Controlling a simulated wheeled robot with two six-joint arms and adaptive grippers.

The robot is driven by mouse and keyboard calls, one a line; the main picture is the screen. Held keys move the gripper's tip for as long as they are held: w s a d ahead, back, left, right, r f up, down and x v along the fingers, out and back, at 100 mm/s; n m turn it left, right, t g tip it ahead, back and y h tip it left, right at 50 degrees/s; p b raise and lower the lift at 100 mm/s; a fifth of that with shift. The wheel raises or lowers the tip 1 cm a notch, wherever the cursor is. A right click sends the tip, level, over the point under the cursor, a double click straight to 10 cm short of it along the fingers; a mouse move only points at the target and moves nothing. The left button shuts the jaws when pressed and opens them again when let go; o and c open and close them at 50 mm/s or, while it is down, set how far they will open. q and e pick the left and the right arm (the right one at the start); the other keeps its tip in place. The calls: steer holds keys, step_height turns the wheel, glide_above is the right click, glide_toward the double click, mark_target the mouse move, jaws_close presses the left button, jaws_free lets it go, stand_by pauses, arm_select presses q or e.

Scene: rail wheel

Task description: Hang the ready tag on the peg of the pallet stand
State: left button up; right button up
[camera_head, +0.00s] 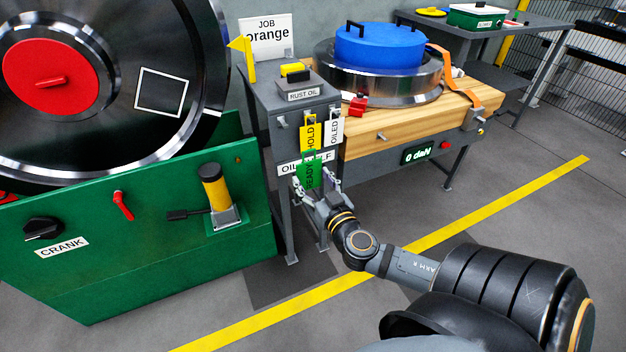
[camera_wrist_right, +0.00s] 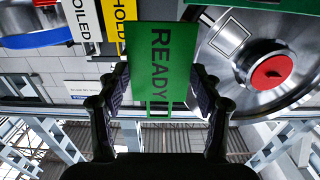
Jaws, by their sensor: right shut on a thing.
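The green READY tag (camera_head: 310,172) hangs in front of the grey oil table (camera_head: 268,112), below the yellow HOLD tag. My right gripper (camera_head: 316,190) is shut on it. In the right wrist view the READY tag (camera_wrist_right: 165,60) stands between the two fingers of the right gripper (camera_wrist_right: 158,92). The wooden-topped stand (camera_head: 420,122) is to the right, carrying a steel ring and a blue disc. A small peg-like knob (camera_head: 381,137) shows on its front edge; I cannot tell if this is the peg. My left gripper is not in view.
The yellow HOLD tag (camera_head: 307,134) and white OILED tag (camera_head: 334,131) hang close by on the grey table's side. A green crank stand (camera_head: 150,240) with a big wheel fills the left. Floor in front of the wooden stand is clear.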

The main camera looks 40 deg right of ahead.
steer(key=shift+r+p, duration=0.35)
steer(key=shift+r, duration=0.1)
steer(key=shift+s+a+p, duration=0.15)
steer(key=shift+s+p, duration=0.15)
steer(key=shift+s, duration=0.35)
steer(key=shift+p+v, duration=0.3)
steer(key=shift+v, duration=0.85)
steer(key=v, duration=0.3)
steer(key=shift+s+p, duration=0.25)
steer(key=shift+p, duration=0.1)
